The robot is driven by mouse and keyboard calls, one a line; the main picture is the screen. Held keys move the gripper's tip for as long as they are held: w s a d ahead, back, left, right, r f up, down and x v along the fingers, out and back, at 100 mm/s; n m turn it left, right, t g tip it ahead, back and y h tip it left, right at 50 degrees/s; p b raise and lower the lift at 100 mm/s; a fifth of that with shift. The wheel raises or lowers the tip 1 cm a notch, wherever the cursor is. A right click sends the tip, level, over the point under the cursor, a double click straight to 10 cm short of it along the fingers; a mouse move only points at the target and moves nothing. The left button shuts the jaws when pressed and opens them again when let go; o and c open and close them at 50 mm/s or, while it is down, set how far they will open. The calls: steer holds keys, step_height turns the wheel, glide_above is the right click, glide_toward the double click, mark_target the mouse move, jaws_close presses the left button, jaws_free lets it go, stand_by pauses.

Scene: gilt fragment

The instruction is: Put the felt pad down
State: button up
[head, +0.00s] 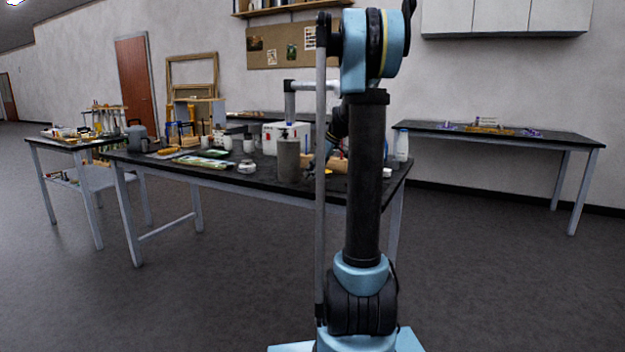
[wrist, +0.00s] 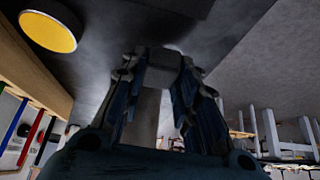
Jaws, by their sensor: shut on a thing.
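My gripper (wrist: 160,68) fills the middle of the wrist view, its two dark fingers closed in on a small grey block at their tips. This block looks like the felt pad (wrist: 166,58); the fingers hide part of it. A dark surface lies beyond the fingertips, and I cannot tell whether the pad touches it. In the head view my arm hides most of the gripper, and the pad cannot be made out there. The gripper is over the right part of the dark-topped worktable (head: 240,181).
A grey cylinder (head: 289,161) stands near the worktable's front edge, left of my arm. A white box (head: 284,137) stands behind it, and a white bottle (head: 402,146) at the right end. A yellow disc (wrist: 47,31) shows at upper left in the wrist view.

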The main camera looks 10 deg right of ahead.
steer(key=shift+f, duration=1.05)
steer(key=shift+f, duration=0.15)
steer(key=o, duration=0.9)
steer(key=shift+f, duration=0.1)
steer(key=shift+o, duration=0.2)
